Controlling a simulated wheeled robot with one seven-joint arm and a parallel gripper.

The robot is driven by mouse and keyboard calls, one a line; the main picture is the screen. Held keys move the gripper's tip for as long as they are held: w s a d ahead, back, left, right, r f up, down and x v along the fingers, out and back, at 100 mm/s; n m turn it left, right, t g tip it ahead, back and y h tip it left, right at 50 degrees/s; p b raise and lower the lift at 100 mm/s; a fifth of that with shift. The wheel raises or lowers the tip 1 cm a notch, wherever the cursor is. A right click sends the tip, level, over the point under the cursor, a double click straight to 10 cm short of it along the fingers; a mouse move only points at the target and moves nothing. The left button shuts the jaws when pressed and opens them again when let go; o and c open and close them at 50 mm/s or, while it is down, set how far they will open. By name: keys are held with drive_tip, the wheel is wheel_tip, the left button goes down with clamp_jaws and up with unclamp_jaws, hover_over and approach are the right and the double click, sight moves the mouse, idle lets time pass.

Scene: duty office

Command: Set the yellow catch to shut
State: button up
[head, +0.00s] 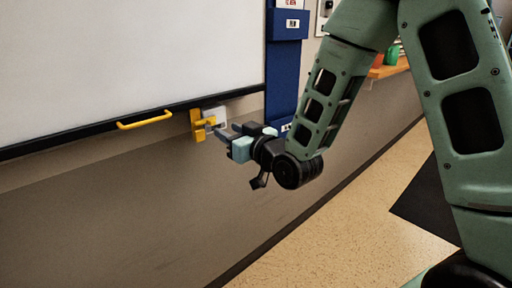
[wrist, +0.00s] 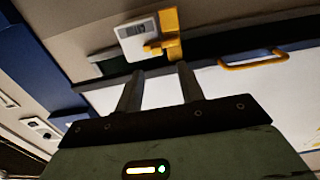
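The yellow catch (head: 201,125) is mounted at the lower right corner of the whiteboard, beside a small white plate (head: 214,114) on the wall. In the wrist view the yellow catch (wrist: 170,38) is beyond my fingertips, with the white plate (wrist: 137,38) to its left. My gripper (head: 224,137) is just right of and below the catch in the head view. Its two fingers (wrist: 158,82) are apart with nothing between them. I see a gap between the fingertips and the catch in the wrist view. I cannot tell whether the catch is open or shut.
A yellow handle (head: 145,120) sits on the whiteboard's (head: 120,60) lower edge, left of the catch. A blue wall panel (head: 284,75) stands to the right. An orange shelf (head: 388,69) with items is farther right. The wall below the board is clear.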

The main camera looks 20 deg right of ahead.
drive_tip(key=b+v, duration=1)
drive_tip(key=b, duration=0.7)
drive_tip(key=shift+b, duration=0.4)
drive_tip(key=shift+s, duration=0.15)
drive_tip(key=s+a+f+n+g+h, duration=0.1)
drive_tip(key=s+a+f+g, duration=0.35)
drive_tip(key=f, duration=0.45)
drive_tip(key=s+a+f+g+h, duration=0.1)
drive_tip(key=s+a+f+g, duration=0.2)
drive_tip(key=f+g, duration=0.35)
drive_tip(key=s+a+f+n+g+h, duration=0.1)
drive_tip(key=s+f+n+g+h, duration=0.15)
drive_tip(key=s+f, duration=0.4)
drive_tip(key=s+f+n+g+h, duration=0.1)
drive_tip(key=s+f+g, duration=0.25)
drive_tip(key=s, duration=0.55)
wheel_tip(320, 180, up, 30)
drive_tip(key=p, duration=2.9)
drive_tip(key=shift+s, duration=0.3)
